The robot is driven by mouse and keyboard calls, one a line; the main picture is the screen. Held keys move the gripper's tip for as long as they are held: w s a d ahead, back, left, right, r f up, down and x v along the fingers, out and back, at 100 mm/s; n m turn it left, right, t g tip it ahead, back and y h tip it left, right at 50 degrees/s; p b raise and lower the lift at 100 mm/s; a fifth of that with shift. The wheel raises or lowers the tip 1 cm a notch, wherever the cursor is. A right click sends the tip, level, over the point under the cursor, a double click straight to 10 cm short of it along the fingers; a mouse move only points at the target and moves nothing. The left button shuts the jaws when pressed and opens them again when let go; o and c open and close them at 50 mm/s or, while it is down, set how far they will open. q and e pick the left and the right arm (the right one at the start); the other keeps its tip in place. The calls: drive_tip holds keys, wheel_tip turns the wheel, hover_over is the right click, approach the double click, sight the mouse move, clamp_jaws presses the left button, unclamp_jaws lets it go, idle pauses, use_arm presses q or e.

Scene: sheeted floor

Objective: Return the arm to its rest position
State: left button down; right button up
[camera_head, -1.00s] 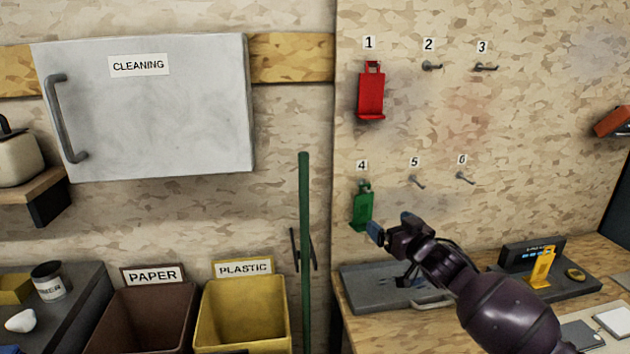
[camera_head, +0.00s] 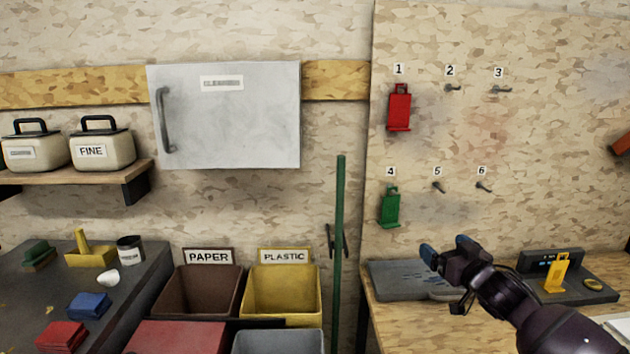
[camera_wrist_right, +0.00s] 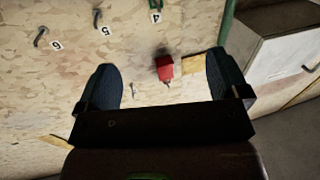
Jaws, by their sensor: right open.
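My right gripper (camera_head: 447,251) is open and empty in the head view, in front of the lower pegboard and above the workbench. Its two dark blue-tipped fingers stand apart with nothing between them in the right wrist view (camera_wrist_right: 165,85). My right arm comes in from the lower right. A green tool (camera_head: 390,208) hangs under number 4, left of the gripper and apart from it in the picture. A red tool (camera_head: 400,108) hangs under number 1; a red piece (camera_wrist_right: 165,68) also shows beyond the fingers in the right wrist view. My left gripper is not in view.
Bare hooks 2, 3, 5 (camera_head: 438,187) and 6 are on the wall. Below the gripper is a grey tray (camera_head: 405,280); a yellow holder (camera_head: 557,273) stands right. A green pole (camera_head: 340,240), yellow plastic bin (camera_head: 283,300) and brown paper bin (camera_head: 200,295) are left.

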drive_tip(key=d+r+n+h, duration=0.1)
drive_tip(key=d+r+h, duration=0.15)
drive_tip(key=d, duration=0.75)
drive_tip(key=s+d+f+n+g+h, duration=0.1)
drive_tip(key=s+d+f+g, duration=0.15)
drive_tip(key=s+f, duration=0.6)
drive_tip(key=s+d+f+n+g, duration=0.1)
drive_tip(key=s+d+f, duration=0.2)
drive_tip(key=s+f, duration=0.6)
drive_tip(key=s+d+f+n+g+h, duration=0.15)
drive_tip(key=s+f, duration=0.45)
drive_tip(key=s, duration=0.6)
drive_tip(key=s+d+f+n+g+h, duration=0.1)
drive_tip(key=s+d+f+n+g, duration=0.3)
drive_tip(key=s, duration=0.8)
drive_tip(key=a+f+m+t, duration=0.1)
drive_tip(key=a+f+m, duration=0.1)
drive_tip(key=a, duration=0.5)
drive_tip(key=a+f+m+t, duration=0.1)
drive_tip(key=a+f+m, duration=0.1)
drive_tip(key=a+m, duration=0.3)
drive_tip(key=a+f+m, duration=0.2)
drive_tip(key=a+m, duration=0.2)
drive_tip(key=a, duration=0.6)
drive_tip(key=shift+w+a+t+y, duration=0.25)
drive_tip(key=shift+w+t+y, duration=0.15)
drive_tip(key=shift+w, duration=0.05)
drive_tip(key=shift+f, duration=0.1)
drive_tip(key=shift+c, duration=0.3)
